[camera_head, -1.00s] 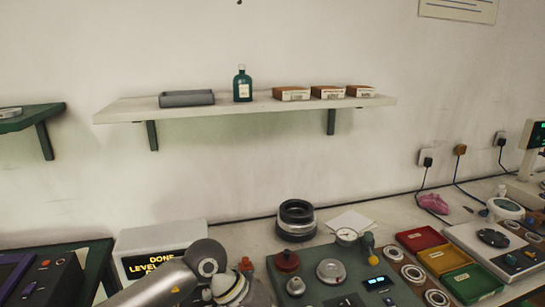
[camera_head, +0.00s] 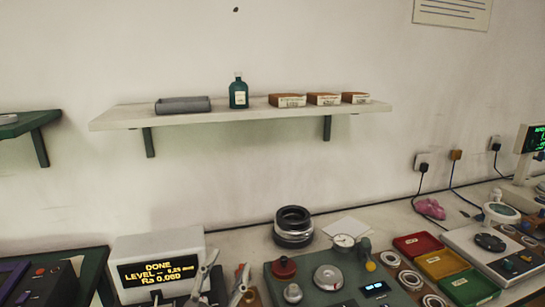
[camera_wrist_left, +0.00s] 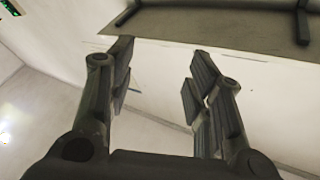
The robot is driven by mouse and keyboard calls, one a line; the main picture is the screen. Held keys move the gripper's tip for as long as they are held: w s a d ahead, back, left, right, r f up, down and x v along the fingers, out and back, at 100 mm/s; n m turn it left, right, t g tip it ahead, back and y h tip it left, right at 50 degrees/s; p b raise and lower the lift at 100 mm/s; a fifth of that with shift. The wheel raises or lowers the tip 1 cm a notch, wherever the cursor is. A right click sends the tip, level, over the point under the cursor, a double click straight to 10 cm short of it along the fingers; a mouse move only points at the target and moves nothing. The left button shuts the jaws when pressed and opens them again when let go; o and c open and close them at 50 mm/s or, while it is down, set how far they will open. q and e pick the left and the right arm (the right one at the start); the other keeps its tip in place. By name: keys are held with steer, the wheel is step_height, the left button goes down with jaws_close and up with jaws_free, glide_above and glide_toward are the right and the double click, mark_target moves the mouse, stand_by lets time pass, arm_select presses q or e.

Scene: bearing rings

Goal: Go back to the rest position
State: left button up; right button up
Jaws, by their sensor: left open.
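My left gripper (camera_head: 225,273) shows at the bottom of the head view, in front of the right part of the display box and the bench beside it. Its two fingers point up and stand apart. In the left wrist view the left gripper (camera_wrist_left: 160,62) is open, with nothing between its fingers. My right gripper is not in view. Several small bearing rings (camera_head: 411,280) lie in a column beside the coloured trays. A stack of dark rings (camera_head: 294,240) stands on the bench near the wall.
The display box (camera_head: 160,240) reads DONE, with a level and an Ra value. A green gauge plate (camera_head: 335,275) with a dial and knobs is right of the gripper. Red, yellow and green trays (camera_head: 468,287) lie further right. A wall shelf (camera_head: 240,114) holds a green bottle and boxes.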

arm_select(q)
steer(key=s+a+f+n+g+y, duration=0.3)
steer(key=s+a+f+g, duration=0.15)
steer(key=f, duration=0.45)
steer(key=s+a+f+n+g+y, duration=0.3)
steer(key=s+a+f+g, duration=0.15)
steer(key=f, duration=0.55)
steer(key=s+a+f+g, duration=0.1)
steer(key=s+f+g, duration=0.35)
steer(key=s, duration=0.45)
steer(key=s+a+f+g, duration=0.25)
steer(key=s+f, duration=0.25)
steer(key=s, duration=0.3)
step_height(320, 180, down, 26)
steer(key=s+d+g, duration=0.1)
steer(key=g, duration=0.1)
steer(key=s+a+f+g, duration=0.1)
steer(key=s+a+f, duration=0.2)
steer(key=s+f, duration=1.3)
steer(key=shift+s+f, duration=0.35)
steer(key=shift+s, duration=0.45)
